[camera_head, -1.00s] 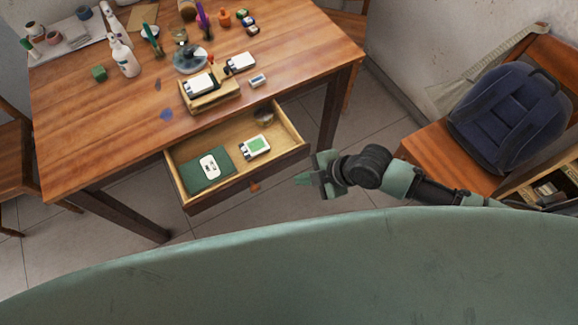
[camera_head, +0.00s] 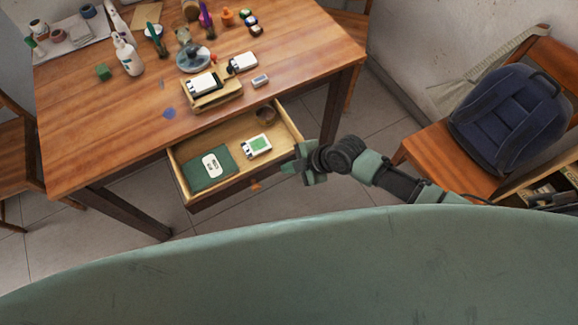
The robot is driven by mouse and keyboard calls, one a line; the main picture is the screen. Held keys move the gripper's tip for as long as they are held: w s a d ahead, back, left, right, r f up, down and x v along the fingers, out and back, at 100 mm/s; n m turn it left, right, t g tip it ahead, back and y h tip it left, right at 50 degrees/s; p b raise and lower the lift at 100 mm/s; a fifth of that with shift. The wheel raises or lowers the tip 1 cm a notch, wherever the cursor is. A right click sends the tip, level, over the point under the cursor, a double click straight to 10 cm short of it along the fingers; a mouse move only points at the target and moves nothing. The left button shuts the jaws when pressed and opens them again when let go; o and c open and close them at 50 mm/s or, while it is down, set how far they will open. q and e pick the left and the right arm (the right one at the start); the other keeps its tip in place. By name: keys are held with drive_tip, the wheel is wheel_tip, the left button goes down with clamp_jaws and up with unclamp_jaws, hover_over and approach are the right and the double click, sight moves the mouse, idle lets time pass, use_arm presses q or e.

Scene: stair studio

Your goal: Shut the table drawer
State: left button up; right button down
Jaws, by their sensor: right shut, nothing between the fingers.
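The table drawer (camera_head: 190,202) is pulled out from the front of the wooden table (camera_head: 100,125). Inside it lie a dark green book or folder with a white label (camera_head: 200,180), a white and green boxy item (camera_head: 257,146) and a small round dark item (camera_head: 265,114). A small orange-brown knob (camera_head: 256,187) shows at the drawer's front. My right gripper (camera_head: 290,168) is shut and empty, by the right end of the drawer front; I cannot tell whether it touches. My left gripper is not in view.
A chair with a dark blue backpack (camera_head: 507,115) stands at the right. Tiled floor (camera_head: 235,210) shows below the drawer.

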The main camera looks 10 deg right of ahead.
drive_tip(key=b, duration=1.1)
approach(256, 130)
drive_tip(key=x, duration=0.5)
drive_tip(key=shift+a+f, duration=0.1)
drive_tip(key=shift+w+a+r, duration=0.2)
drive_tip(key=shift+w, duration=0.45)
drive_tip(key=shift+s, duration=0.15)
